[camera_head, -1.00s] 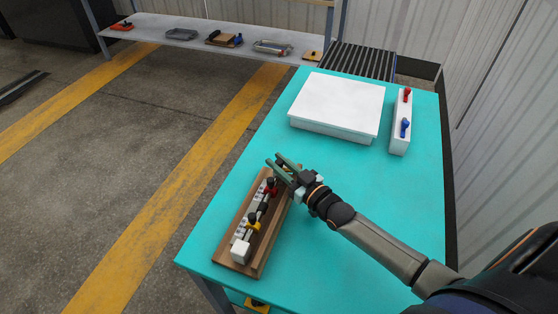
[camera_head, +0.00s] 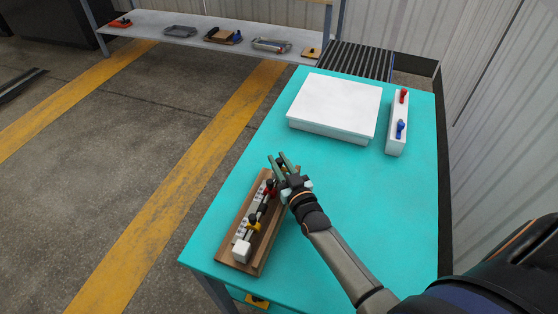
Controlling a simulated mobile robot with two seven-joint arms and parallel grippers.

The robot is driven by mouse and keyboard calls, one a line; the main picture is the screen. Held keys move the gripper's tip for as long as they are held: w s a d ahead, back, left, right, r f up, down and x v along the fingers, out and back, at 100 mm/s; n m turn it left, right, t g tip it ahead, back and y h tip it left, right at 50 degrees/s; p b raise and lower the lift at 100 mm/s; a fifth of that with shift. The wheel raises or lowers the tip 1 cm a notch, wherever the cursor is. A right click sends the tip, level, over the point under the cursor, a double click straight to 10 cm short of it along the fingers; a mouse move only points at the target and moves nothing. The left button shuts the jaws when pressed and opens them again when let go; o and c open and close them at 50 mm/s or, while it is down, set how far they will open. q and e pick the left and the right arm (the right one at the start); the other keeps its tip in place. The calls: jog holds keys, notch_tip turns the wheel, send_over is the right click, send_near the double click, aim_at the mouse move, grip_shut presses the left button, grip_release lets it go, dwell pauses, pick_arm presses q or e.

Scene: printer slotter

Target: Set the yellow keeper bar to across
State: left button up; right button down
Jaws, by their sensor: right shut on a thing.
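The wooden board (camera_head: 268,244) lies on the turquoise table, with a grey slotted strip along it. The yellow keeper bar (camera_head: 254,226) with a black knob sits toward the board's near end, behind a white block (camera_head: 242,251). A red keeper with a black knob (camera_head: 269,187) sits farther up the board. My right gripper (camera_head: 279,160) is at the board's far end, beyond the red keeper and well away from the yellow bar. It is shut on a small dark part between its fingers, too small and covered to make out. My left gripper is not in view.
A white lidded box (camera_head: 334,103) stands at the table's back. A white block with a red and a blue handle (camera_head: 397,140) stands to its right. A shelf (camera_head: 190,34) with several items is behind.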

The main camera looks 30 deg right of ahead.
jog(key=c, duration=1)
grip_release()
jog(key=shift+r, duration=0.1)
jog(key=s, duration=1.2)
jog(key=shift+s+a+b, duration=0.2)
jog(key=shift+a+b, duration=0.15)
jog(key=shift+a, duration=0.05)
jog(key=shift+w, duration=0.15)
jog(key=w, duration=0.8)
jog(key=w+d, duration=0.1)
jog(key=w, duration=0.3)
jog(key=shift+p, duration=0.35)
jog(key=shift+w, duration=0.1)
jog(key=shift+a, duration=0.1)
